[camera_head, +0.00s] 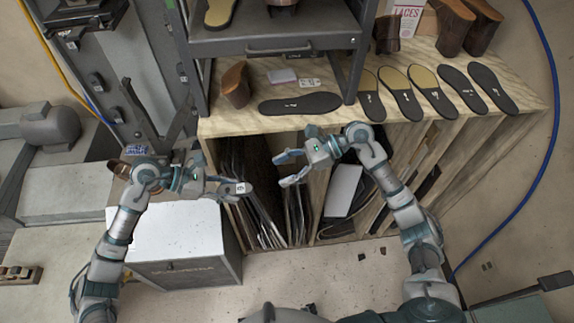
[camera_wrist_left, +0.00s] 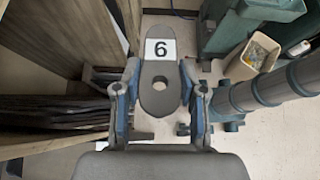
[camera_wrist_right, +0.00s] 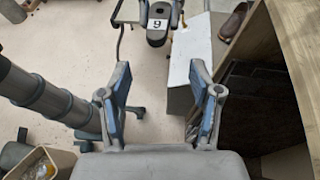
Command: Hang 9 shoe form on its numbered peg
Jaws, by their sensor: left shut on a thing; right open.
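The grey shoe form (camera_head: 241,188) has a white label with a single digit that looks like a 9. In the left wrist view the form (camera_wrist_left: 159,97) stands between the fingers, with a round hole near its lower end. My right gripper (camera_head: 282,169) is open and empty, a short way to the right of the form. The form also shows in the right wrist view (camera_wrist_right: 157,27). I cannot make out a numbered peg.
A wooden shelf unit (camera_head: 430,60) carries several dark soles and wooden shoe forms, with upright sheets in its slots. A grey metal rack (camera_head: 275,45) stands on it. A white-topped box (camera_head: 165,230) is at lower left. A grey machine (camera_head: 50,125) stands far left.

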